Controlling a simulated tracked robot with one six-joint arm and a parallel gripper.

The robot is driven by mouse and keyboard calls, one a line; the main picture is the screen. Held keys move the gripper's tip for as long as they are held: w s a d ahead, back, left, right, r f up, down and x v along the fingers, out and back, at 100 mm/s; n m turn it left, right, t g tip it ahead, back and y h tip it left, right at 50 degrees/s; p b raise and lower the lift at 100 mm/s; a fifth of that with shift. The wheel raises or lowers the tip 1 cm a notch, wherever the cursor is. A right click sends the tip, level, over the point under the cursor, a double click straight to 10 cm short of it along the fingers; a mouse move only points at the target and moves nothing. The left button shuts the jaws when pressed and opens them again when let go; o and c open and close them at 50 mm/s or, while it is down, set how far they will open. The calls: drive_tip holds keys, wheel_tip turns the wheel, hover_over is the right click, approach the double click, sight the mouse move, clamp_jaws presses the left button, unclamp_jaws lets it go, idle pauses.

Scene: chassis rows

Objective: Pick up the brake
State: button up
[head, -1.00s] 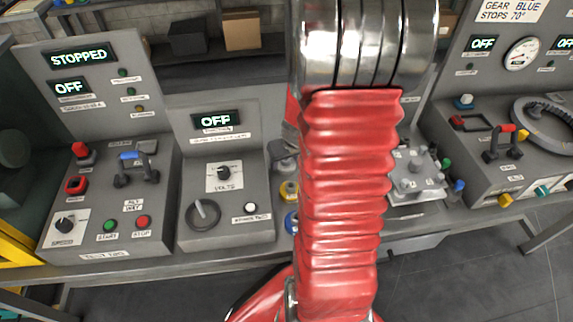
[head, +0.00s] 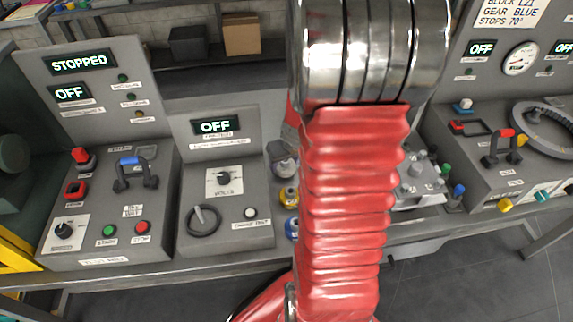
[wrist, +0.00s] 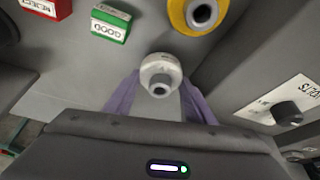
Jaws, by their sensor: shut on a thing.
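The brake (wrist: 160,72), a pale grey round part with a stub at its centre, sits between the purple fingers in the wrist view. My gripper (wrist: 161,92) is shut on it. In the head view a grey part (head: 283,162) shows just left of my red arm, and my arm hides most of the gripper. I cannot tell whether the brake is clear of the surface under it.
A yellow ring-shaped part (wrist: 199,13) is close beside the brake. A green GOOD box (wrist: 110,24) and a red box (wrist: 46,7) stand nearby. Panels with switches and knobs flank the spot, including a OFF panel (head: 226,178) on the left.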

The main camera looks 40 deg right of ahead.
wheel_tip(320, 180, up, 8)
drive_tip(key=shift+r, duration=0.15)
idle(0.3)
drive_tip(key=shift+a, duration=0.1)
idle(0.5)
